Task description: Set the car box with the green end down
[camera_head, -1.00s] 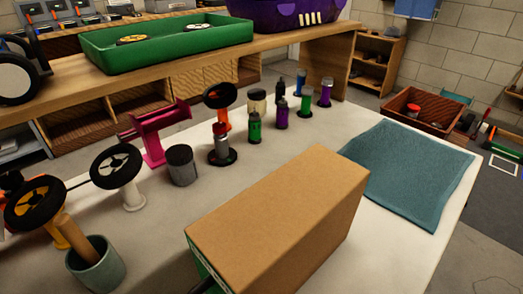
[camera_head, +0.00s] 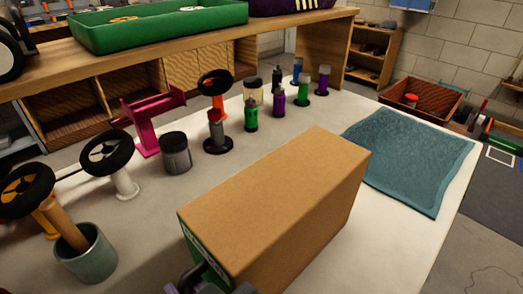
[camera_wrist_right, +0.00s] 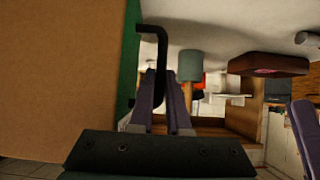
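The car box (camera_head: 285,195) is a brown cardboard box lying on its long side on the white table, in the lower middle of the head view. Its green end (camera_head: 203,252) faces the front left. A black hooked handle stands out at that end. My right gripper (camera_head: 198,280) is at the handle, low in the head view. In the right wrist view the box (camera_wrist_right: 60,75) fills the left, with a green strip (camera_wrist_right: 131,55). The black handle (camera_wrist_right: 161,60) appears between the purple fingers of the right gripper (camera_wrist_right: 161,85); whether they press on it is unclear. My left gripper is out of view.
Several small bottles, a grey jar (camera_head: 175,152), wheels on stands and a teal cup (camera_head: 85,255) stand left and behind. A wooden bench holds a green tray (camera_head: 160,35).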

